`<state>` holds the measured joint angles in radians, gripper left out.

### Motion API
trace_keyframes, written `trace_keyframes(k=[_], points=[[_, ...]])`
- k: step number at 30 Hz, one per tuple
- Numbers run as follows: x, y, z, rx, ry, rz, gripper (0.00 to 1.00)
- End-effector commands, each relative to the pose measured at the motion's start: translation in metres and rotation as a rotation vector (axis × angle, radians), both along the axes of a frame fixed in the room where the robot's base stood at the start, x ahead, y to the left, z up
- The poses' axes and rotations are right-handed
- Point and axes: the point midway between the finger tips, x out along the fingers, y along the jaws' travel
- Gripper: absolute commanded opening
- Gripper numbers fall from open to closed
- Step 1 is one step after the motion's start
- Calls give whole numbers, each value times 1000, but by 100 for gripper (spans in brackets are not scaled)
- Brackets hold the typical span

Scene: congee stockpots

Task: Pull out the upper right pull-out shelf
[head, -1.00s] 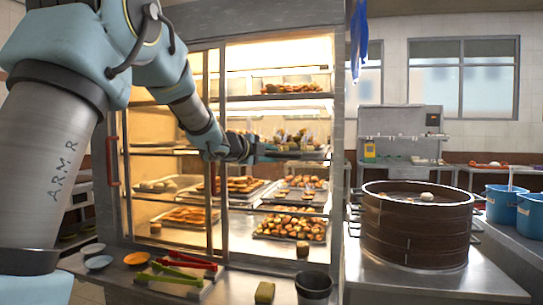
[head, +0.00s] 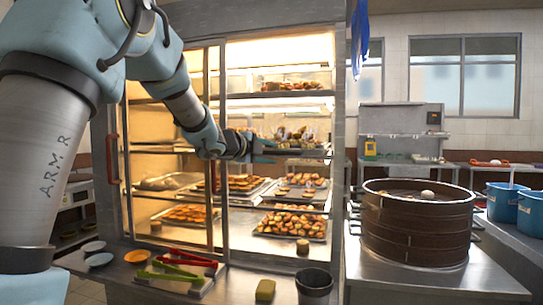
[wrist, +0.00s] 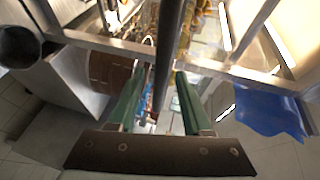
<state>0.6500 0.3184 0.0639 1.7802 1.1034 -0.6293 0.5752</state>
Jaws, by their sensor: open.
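The glass-fronted display cabinet (head: 340,130) stands ahead, with shelves behind its right opening. A top shelf (head: 280,94) carries pastries, and a middle shelf (head: 312,152) has pastries on and above it. I cannot tell for sure which is the upper right pull-out shelf. My gripper (head: 270,150) is at the front of the middle shelf, over its edge in the picture. In the wrist view my gripper (wrist: 158,100) has two green fingers apart, with a dark bar (wrist: 163,55) running between them. I cannot tell whether they touch it.
A sliding glass door with a red handle (head: 112,158) covers the cabinet's left. Tongs (head: 188,258), a yellow sponge (head: 265,290) and a dark cup (head: 314,285) lie on the front ledge. A large brown steamer (head: 417,225) stands right. A blue cloth (head: 360,40) hangs beside the cabinet.

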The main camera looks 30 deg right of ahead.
Motion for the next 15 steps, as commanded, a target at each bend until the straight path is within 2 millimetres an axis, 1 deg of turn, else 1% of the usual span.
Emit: trace_keyframes(k=[9,12,15], points=[[-25,56,10,0,0,3,50],[-31,71,13,1,0,3,50],[-35,80,15,1,0,2,50]])
